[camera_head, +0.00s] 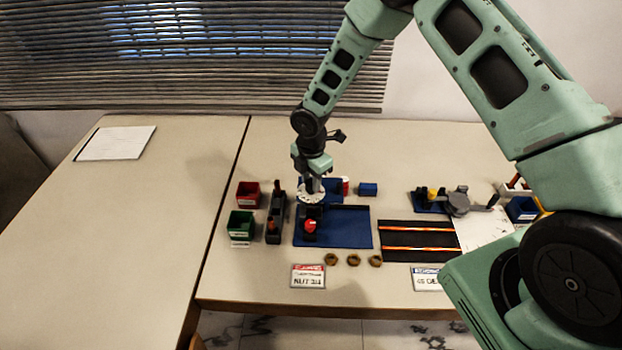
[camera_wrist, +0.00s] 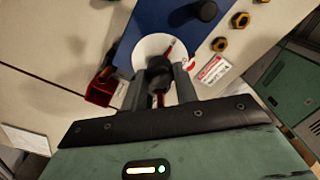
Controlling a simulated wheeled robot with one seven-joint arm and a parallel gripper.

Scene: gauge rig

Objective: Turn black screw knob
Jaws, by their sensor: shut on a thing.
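My gripper (camera_head: 312,184) points down over the gauge rig on a blue base plate (camera_head: 348,240). In the wrist view, my gripper's fingers (camera_wrist: 160,88) close on both sides of a black screw knob (camera_wrist: 158,70), which stands over a white round dial (camera_wrist: 150,47). The dial also shows under the gripper in the head view (camera_head: 311,197). A red strip shows on the dial beside the knob. The fingertips and the lower part of the knob are partly hidden, and the knob cannot be made out in the head view.
A red knob (camera_head: 310,226) sits just in front of the dial. Red (camera_head: 248,195) and green (camera_head: 242,224) bins and dark upright holders (camera_head: 274,222) stand left. Three brass nuts (camera_head: 353,260) and a label card (camera_head: 308,276) lie in front. The left table is mostly clear.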

